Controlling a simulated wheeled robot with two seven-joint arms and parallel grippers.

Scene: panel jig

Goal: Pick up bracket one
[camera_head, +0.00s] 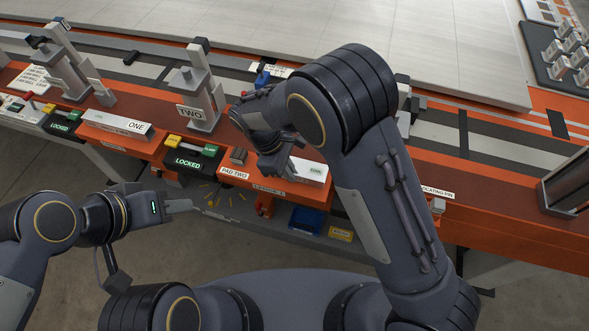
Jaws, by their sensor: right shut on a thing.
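A long white block labelled ONE (108,123) lies on the orange ledge at the left, with no gripper at it. Whether it is bracket one, I cannot tell. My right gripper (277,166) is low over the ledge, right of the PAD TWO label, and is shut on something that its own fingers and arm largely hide. A white block with a small label (313,171) shows just right of its fingers. I cannot tell whether this is the held thing. My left gripper (184,205) is in front of the ledge, away from the blocks. Its finger gap is unclear.
An upright grey fixture marked TWO (202,96) stands left of my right gripper. Another fixture (66,66) stands at far left. A large pale panel (330,35) lies behind. A blue bin (306,221) is below.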

